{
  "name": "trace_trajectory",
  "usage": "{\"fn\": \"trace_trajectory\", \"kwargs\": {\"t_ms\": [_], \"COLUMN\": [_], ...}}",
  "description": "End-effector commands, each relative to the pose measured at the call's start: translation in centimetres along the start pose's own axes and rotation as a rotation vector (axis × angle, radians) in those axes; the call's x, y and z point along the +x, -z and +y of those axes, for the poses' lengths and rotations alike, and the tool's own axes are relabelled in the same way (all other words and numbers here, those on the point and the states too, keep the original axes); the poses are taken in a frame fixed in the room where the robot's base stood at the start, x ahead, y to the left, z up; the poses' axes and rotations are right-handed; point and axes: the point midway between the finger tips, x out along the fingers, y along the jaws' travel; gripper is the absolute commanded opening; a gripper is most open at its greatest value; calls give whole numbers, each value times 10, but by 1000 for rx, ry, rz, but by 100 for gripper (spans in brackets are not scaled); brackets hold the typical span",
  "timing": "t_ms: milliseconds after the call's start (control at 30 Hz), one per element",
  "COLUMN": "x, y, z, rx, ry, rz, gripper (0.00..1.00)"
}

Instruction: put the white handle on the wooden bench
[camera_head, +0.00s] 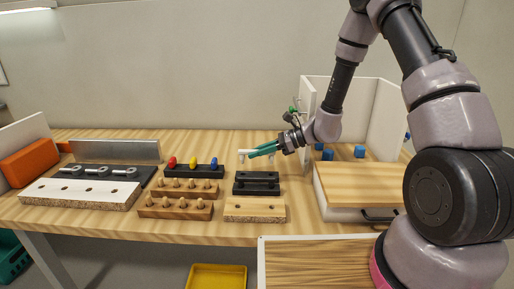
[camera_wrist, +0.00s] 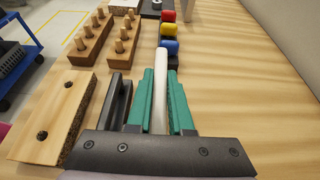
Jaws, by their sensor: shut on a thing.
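My gripper (camera_head: 263,150) has teal fingers and is shut on the white handle (camera_head: 243,154), near the middle of the wooden bench (camera_head: 225,143). In the wrist view the white handle (camera_wrist: 160,90) is a pale bar between the two teal fingers (camera_wrist: 160,105), pointing away from the wrist. The fingers hide part of it. In the head view the handle is behind the black block with a black handle (camera_head: 256,183). I cannot tell whether it touches the bench top.
A drilled board (camera_head: 254,209) lies in front of the black block. Wooden peg blocks (camera_head: 175,208) and a block with red, yellow and blue knobs (camera_head: 192,170) stand left. A wooden-topped drawer unit (camera_head: 355,187) and white panels stand right. The bench behind the gripper is clear.

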Motion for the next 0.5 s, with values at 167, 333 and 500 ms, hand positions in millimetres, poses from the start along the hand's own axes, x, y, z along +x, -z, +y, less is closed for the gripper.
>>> {"fn": "trace_trajectory", "kwargs": {"t_ms": [167, 333, 500], "x": [8, 15, 19], "y": [20, 36, 45], "z": [0, 0, 0], "rx": [2, 1, 1], "ry": [-1, -1, 0], "rz": [0, 0, 0], "gripper": [0, 0, 0]}}
